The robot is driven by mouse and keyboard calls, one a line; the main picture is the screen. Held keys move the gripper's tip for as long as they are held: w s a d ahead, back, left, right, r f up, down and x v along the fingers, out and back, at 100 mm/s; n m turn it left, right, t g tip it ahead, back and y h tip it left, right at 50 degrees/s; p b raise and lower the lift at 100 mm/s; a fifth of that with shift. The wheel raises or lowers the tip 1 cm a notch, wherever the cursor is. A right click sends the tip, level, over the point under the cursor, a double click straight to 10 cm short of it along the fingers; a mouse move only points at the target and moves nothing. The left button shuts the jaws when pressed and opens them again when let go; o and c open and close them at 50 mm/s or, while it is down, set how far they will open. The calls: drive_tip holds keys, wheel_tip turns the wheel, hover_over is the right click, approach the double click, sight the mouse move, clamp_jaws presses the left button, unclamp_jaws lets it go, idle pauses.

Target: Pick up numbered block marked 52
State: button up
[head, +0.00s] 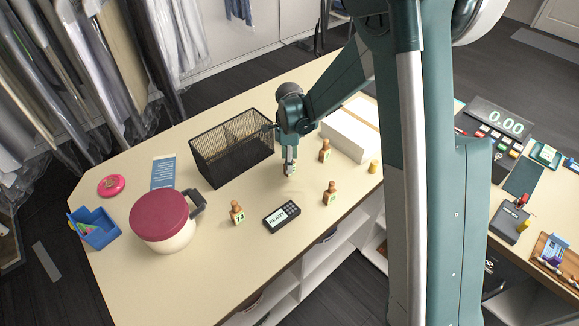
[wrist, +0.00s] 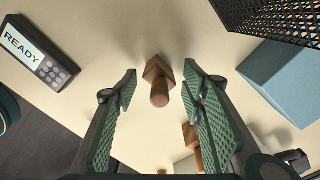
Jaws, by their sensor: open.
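Several small wooden blocks with knob handles stand on the table. One wooden block (wrist: 158,82) stands between the spread fingers of my gripper (wrist: 160,95) in the wrist view, apart from both; its number is not visible. In the head view my gripper (head: 290,168) points down over the middle of the table, and the block under it is mostly hidden. Other blocks are the front left one (head: 237,213), the front right one (head: 330,193) and the back right one (head: 325,151). I cannot read 52 on any of them. My gripper is open and empty.
A black wire basket (head: 230,150) stands just left of my gripper, and a white box (head: 350,135) to its right. A READY device (head: 282,217) lies in front. A maroon-lidded jug (head: 163,222) and blue holder (head: 97,228) stand left. A yellow item (head: 374,167) stands right.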

drive_tip(key=shift+f, duration=1.5)
drive_tip(key=c, duration=0.8)
